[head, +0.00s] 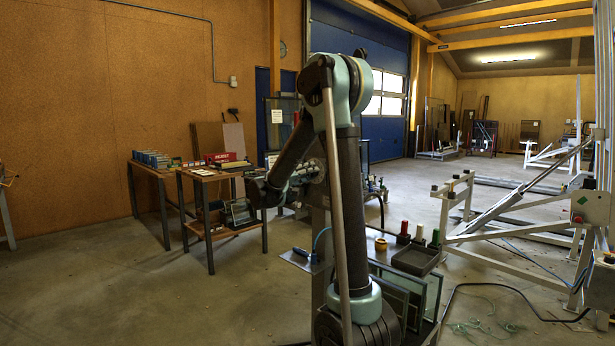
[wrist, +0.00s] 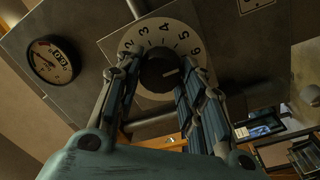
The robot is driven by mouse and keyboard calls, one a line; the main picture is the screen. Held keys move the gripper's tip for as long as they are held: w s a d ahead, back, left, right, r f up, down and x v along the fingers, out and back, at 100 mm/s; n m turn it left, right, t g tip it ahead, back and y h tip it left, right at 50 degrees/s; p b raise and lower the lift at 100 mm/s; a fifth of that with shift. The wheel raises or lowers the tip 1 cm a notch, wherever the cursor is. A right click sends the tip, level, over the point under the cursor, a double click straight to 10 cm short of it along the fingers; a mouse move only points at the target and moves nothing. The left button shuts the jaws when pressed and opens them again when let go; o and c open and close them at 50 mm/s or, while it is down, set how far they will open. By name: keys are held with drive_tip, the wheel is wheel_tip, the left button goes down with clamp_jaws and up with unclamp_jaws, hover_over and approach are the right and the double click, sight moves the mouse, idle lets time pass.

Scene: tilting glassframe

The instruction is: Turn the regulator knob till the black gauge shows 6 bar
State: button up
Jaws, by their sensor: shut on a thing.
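The regulator knob (wrist: 155,76) is dark and round, with a light mark pointing right, towards the 6 side of the pale numbered dial plate (wrist: 178,28) around it. My gripper (wrist: 160,74) has its ribbed fingers on both sides of the knob, shut on it. The black gauge (wrist: 54,60) has a dark rim and pale face and sits to the left in the wrist view. Its needle is too small to read surely. In the head view my arm hides most of the regulator area, and knob and gauge cannot be made out.
A wooden workbench (head: 205,176) with boxes stands left of my arm. To the right, a dark tray (head: 415,262) stands by red, white and green bottles, above framed glass panes (head: 432,295). A white tilting frame (head: 510,237) and a floor hose (head: 505,287) lie farther right.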

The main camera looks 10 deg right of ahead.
drive_tip(key=shift+w+m, duration=0.1)
drive_tip(key=shift+m, duration=0.6)
drive_tip(key=o, duration=1.1)
drive_tip(key=shift+c, duration=0.2)
drive_tip(key=shift+a, duration=0.1)
drive_tip(key=r+v, duration=0.1)
drive_tip(key=v, duration=1)
drive_tip(key=shift+s+a+f, duration=0.2)
drive_tip(key=shift+a+f, duration=0.15)
drive_tip(key=shift+f, duration=0.2)
